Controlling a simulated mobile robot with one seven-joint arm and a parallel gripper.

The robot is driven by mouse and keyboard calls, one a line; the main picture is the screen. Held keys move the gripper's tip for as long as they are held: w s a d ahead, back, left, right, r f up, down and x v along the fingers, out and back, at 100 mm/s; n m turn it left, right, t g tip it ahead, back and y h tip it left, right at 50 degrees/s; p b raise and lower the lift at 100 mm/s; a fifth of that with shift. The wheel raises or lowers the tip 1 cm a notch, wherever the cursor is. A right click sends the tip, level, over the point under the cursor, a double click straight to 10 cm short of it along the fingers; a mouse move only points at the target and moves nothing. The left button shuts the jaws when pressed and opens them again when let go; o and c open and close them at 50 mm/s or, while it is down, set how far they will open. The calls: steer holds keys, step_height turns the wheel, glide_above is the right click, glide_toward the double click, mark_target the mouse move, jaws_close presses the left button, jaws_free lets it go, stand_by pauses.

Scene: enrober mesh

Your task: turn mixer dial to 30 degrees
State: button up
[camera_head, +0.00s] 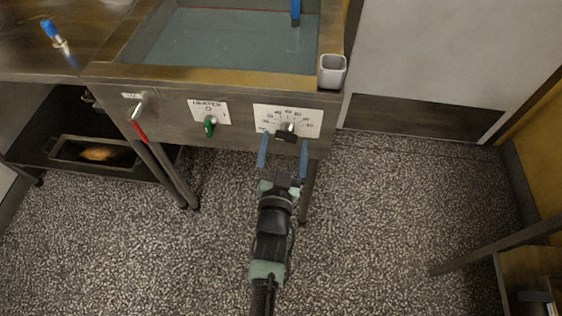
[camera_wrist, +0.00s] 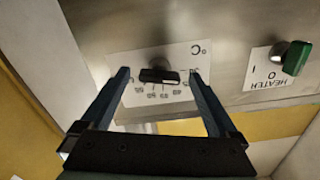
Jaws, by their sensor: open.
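A black dial (camera_head: 286,134) with a bar-shaped grip sits on a white scale plate (camera_head: 309,122) on the steel front panel. In the wrist view the dial (camera_wrist: 159,76) shows upside down, with its bar nearly level, on the scale plate (camera_wrist: 135,66) marked °C. The printed numbers are too small to read surely. My gripper (camera_head: 283,146) is open in front of the dial. In the wrist view my gripper's fingers (camera_wrist: 158,73) stand on either side of the dial, with a gap to it on both sides. I cannot tell the remaining depth between fingertips and panel.
A green heater switch (camera_head: 209,126) is left of the dial; it also shows in the wrist view (camera_wrist: 296,58). A red-handled lever (camera_head: 138,125) is farther left. A grey cup (camera_head: 332,70) is at the tank's right corner.

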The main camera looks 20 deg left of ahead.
steer(key=v, duration=1.2)
steer(key=shift+s+p, duration=0.2)
steer(key=shift+p, duration=0.2)
steer(key=shift+d, duration=0.1)
steer(key=w+d+r+t, duration=0.2)
steer(key=w+r, duration=0.2)
steer(key=r, duration=0.7)
steer(key=w+d+r+t+h, duration=0.1)
steer(key=w+r, duration=0.3)
steer(key=r, duration=0.7)
steer(key=w+d+r+t, duration=0.2)
steer(key=w+r, duration=0.2)
steer(key=r, duration=0.7)
steer(key=s+d+r+t+h, duration=0.1)
steer(key=s+r, duration=0.3)
steer(key=r, duration=0.5)
steer(key=s+d+r+t+h, duration=0.1)
steer(key=s+d+r+t, duration=0.1)
steer(key=r, duration=0.7)
steer(key=s+d+r+t+h, duration=0.2)
steer(key=s+d+r, duration=0.2)
steer(key=r, duration=0.5)
steer(key=shift+s, duration=0.8)
step_height(320, 180, up, 17)
steer(key=p, duration=1.7)
steer(key=shift+w, duration=0.1)
steer(key=shift+c, duration=0.2)
